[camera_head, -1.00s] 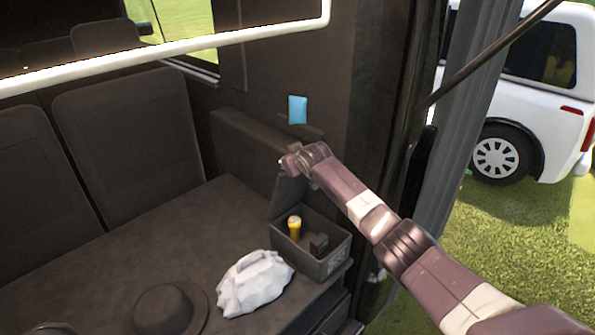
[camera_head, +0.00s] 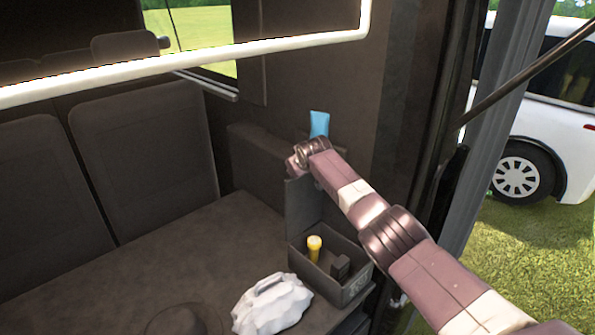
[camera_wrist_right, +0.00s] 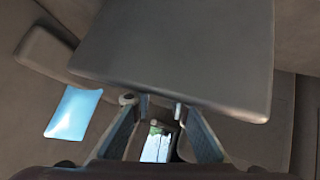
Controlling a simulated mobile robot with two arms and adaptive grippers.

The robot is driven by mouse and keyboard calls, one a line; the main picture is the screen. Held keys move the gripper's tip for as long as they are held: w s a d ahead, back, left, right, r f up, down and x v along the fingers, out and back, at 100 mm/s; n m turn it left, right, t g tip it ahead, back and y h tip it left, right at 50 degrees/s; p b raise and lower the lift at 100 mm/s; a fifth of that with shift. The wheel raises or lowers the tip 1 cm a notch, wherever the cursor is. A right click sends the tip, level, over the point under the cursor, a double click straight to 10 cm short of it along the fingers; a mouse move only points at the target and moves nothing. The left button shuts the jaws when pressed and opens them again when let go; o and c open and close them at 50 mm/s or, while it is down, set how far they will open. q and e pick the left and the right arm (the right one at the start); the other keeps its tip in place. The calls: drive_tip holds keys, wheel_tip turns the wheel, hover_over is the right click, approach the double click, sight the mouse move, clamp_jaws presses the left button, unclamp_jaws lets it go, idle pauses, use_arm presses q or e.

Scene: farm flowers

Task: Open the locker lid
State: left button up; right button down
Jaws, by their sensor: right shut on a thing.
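The locker is a dark open-topped box (camera_head: 342,290) on the bench's right end, with a yellow flashlight (camera_head: 314,248) and a small dark block (camera_head: 340,266) inside. Its lid (camera_head: 301,210) stands raised at the back left of the box. My right gripper (camera_head: 293,165) is at the lid's top edge and shut on it; the fingertips are hard to make out in the head view. In the right wrist view the lid fills the upper middle as a grey panel (camera_wrist_right: 180,45), and my gripper's fingers (camera_wrist_right: 160,108) reach its lower edge. My left gripper is not in view.
A light blue item (camera_head: 319,123) is on the wall behind my right gripper; it also shows in the wrist view (camera_wrist_right: 74,112). A white crumpled bag (camera_head: 272,305) and a dark hat (camera_head: 185,320) lie left of the box. The bench (camera_head: 190,245) is clear towards the seats.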

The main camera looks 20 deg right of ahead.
drive_tip(key=shift+s+a+f, duration=0.15)
drive_tip(key=shift+s+f, duration=0.05)
drive_tip(key=shift+f, duration=0.3)
drive_tip(key=shift+s+a+f, duration=0.15)
drive_tip(key=shift+f, duration=0.3)
drive_tip(key=c, duration=1.7)
unclamp_jaws()
drive_tip(key=shift+a, duration=0.1)
drive_tip(key=shift+c, duration=0.2)
drive_tip(key=shift+w, duration=0.2)
drive_tip(key=v, duration=1.2)
drive_tip(key=shift+w+r, duration=0.25)
drive_tip(key=shift+r, duration=0.15)
drive_tip(key=shift+f, duration=0.1)
